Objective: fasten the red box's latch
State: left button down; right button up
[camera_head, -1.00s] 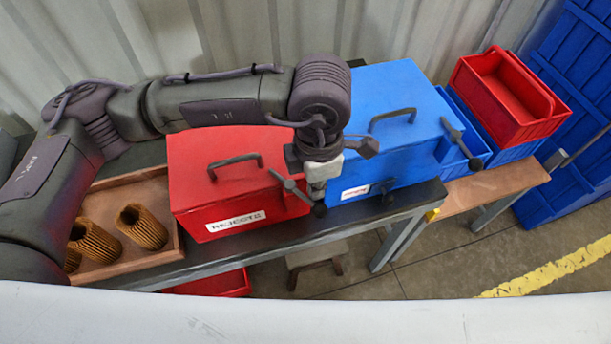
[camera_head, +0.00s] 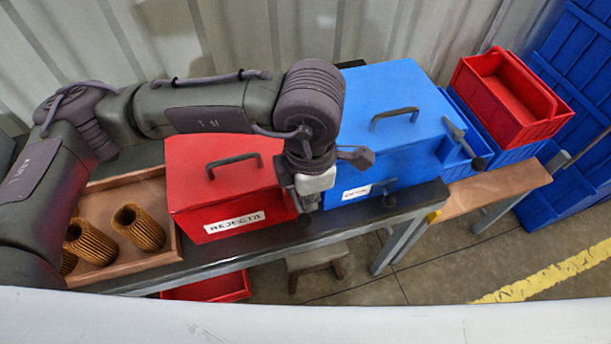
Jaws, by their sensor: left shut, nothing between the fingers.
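The red box (camera_head: 220,180) stands on the dark bench with its lid shut. It has a dark handle on top and a white label on the front. Its latch is on the right side. A dark knob (camera_head: 304,219) shows low there, but my gripper hides most of the lever, so I cannot tell its exact angle. My left gripper (camera_head: 309,202) points down at the red box's right side, between it and the blue box. Its fingers are shut with nothing held. I cannot tell whether they touch the latch. My right gripper is not in view.
The blue box (camera_head: 395,95) stands close on the right, with its own dark latch lever (camera_head: 464,140). A wooden tray (camera_head: 165,262) with ribbed filter cartridges (camera_head: 138,228) lies left. Red and blue bins (camera_head: 510,95) stand far right. A stool (camera_head: 318,258) is below the bench.

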pick_arm(q)
notch_tip(320, 180, up, 8)
jog(key=p, duration=0.2)
jog(key=shift+d, duration=0.4)
dwell(0.7)
dwell(0.5)
